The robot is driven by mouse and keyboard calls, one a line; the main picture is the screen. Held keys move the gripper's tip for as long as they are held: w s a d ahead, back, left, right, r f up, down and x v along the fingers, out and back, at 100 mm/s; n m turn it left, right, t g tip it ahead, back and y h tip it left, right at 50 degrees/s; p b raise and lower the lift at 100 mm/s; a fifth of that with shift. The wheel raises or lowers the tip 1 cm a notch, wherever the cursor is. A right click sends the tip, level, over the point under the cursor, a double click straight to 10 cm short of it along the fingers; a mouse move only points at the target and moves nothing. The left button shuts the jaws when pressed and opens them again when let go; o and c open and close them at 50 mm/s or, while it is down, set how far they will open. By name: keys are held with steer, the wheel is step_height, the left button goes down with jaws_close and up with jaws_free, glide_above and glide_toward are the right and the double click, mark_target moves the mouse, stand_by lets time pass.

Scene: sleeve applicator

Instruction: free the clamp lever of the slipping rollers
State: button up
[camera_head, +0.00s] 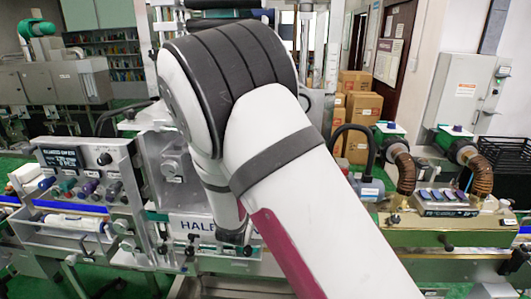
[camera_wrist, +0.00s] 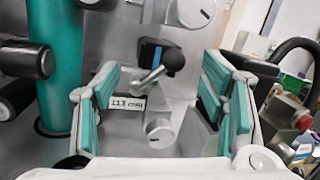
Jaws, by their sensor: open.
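In the wrist view, a short metal lever with a black ball knob (camera_wrist: 172,62) sits on a grey metal plate, tilted up to the right. It looks like the clamp lever. Black rollers (camera_wrist: 25,58) lie at the left beside a thick teal roller (camera_wrist: 56,60). My gripper (camera_wrist: 160,80) is open. Its teal-padded fingers stand left and right of the lever in the picture, with nothing seen between them touching the pads. How far the lever is beyond the fingertips I cannot tell. In the head view my arm hides the gripper and the lever.
In the head view, a control panel (camera_head: 62,160) stands left and a brass-coloured machine (camera_head: 445,230) right.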

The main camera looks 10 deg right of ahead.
steer(key=v, duration=0.8)
steer(key=shift+s+a+f, duration=0.1)
steer(key=shift+c, duration=0.2)
